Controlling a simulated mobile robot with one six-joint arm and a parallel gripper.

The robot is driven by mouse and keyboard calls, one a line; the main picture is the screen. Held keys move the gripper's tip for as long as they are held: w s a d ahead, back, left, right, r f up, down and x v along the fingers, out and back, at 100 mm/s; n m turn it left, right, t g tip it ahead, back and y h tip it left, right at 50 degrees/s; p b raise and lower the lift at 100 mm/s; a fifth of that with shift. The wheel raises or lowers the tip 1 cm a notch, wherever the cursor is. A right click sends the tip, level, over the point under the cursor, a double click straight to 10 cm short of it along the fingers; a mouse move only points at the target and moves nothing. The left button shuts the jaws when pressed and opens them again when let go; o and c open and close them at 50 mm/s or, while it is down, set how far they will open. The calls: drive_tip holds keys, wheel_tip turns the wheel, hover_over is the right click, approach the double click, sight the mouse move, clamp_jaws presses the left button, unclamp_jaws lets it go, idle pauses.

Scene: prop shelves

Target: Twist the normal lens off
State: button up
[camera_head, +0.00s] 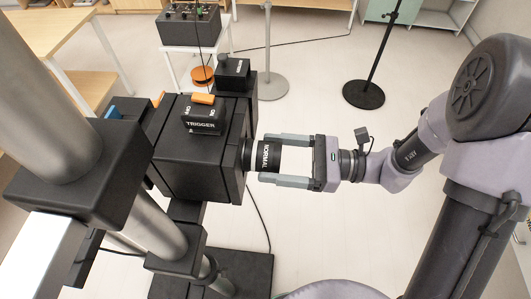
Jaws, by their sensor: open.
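The normal lens (266,156) is a short black cylinder with "NORMAL" in white letters. It sticks out from the right side of the black camera body (199,150), which carries a "TRIGGER" switch block with an orange rocker. My gripper (269,159) reaches in from the right, pointing left at the lens. Its two grey fingers lie on either side of the lens, one above and one below in the picture. The jaws are open, with a small gap showing beside the lens. The joint between lens and camera body is partly dark and hard to make out.
A thick metal post (60,90) with black clamps stands in the left foreground. A black control box on a white stool (180,50) is behind the camera. Two stands with round bases (363,94) are on the floor behind. The floor right of the camera is clear.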

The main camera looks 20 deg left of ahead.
drive_tip(key=c, duration=1.4)
drive_tip(key=shift+f+n+b, duration=0.1)
drive_tip(key=shift+n+b, duration=0.55)
drive_tip(key=shift+n, duration=0.05)
drive_tip(key=shift+r+n+b, duration=0.25)
drive_tip(key=shift+n+b, duration=0.25)
drive_tip(key=shift+n, duration=0.4)
drive_tip(key=shift+f+n+b, duration=0.15)
drive_tip(key=shift+n+b, duration=0.25)
drive_tip(key=shift+b, duration=0.25)
drive_tip(key=shift+n+b, duration=0.8)
drive_tip(key=shift+b, duration=0.05)
